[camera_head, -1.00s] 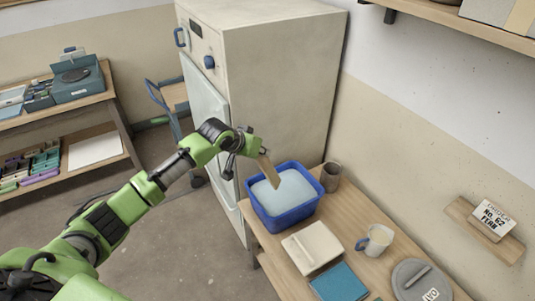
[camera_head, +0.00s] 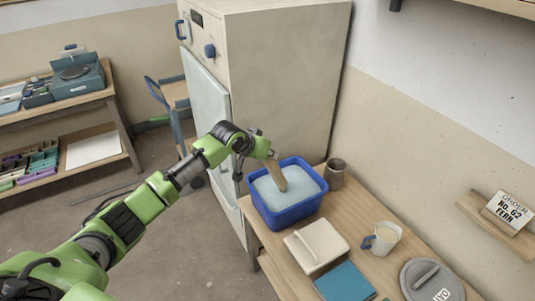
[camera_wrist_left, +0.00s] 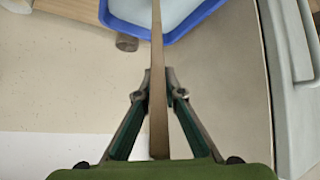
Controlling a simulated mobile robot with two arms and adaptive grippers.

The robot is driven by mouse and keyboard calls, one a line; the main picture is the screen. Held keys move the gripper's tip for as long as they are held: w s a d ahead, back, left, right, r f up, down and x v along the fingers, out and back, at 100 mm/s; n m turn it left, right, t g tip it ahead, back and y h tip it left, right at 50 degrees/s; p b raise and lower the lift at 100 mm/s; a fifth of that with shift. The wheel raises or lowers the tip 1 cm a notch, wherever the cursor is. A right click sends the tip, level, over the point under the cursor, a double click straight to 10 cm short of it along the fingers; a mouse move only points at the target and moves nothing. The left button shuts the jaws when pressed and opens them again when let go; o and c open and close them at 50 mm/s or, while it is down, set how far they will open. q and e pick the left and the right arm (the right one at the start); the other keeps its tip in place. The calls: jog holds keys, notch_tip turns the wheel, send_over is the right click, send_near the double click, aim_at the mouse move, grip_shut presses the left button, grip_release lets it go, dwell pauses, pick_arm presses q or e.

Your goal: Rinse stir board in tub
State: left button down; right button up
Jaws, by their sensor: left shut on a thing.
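The stir board (camera_head: 275,177) is a flat wooden strip, tilted, with its lower end at or in the pale liquid of the blue tub (camera_head: 289,217). The tub stands at the far left end of the wooden table. My left gripper (camera_head: 266,156) is just above the tub's back left rim. It is shut on the stir board, which also shows in the left wrist view (camera_wrist_left: 157,60) running between the fingers (camera_wrist_left: 157,85) toward the tub (camera_wrist_left: 120,24). How deep the board's end sits is hard to tell. My right gripper is not in view.
A tall kiln-like cabinet (camera_head: 285,85) stands right behind the tub. A dark cup (camera_head: 335,174) is close to the tub's right. A cream lidded box (camera_head: 316,246), blue book (camera_head: 344,283), mug (camera_head: 382,239) and grey lid (camera_head: 432,282) fill the table's front.

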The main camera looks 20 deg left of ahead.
aim_at(276, 166)
pick_arm(q)
jog(key=f, duration=0.1)
jog(key=w+f+b, duration=0.1)
jog(key=f+b, duration=0.1)
jog(key=shift+w+d+f, duration=0.2)
jog(key=shift+d+f, duration=0.1)
jog(key=shift+w+d+f+b, duration=0.1)
jog(key=shift+w+f+b, duration=0.2)
jog(key=shift+f+b, duration=0.4)
jog(key=shift+w+d+f+b, duration=0.15)
jog(key=shift+w+f+b, duration=0.3)
jog(key=shift+f, duration=0.3)
jog(key=shift+w+d+f+b, duration=0.1)
jog(key=shift+w+f+b, duration=0.1)
jog(key=shift+f+b, duration=0.5)
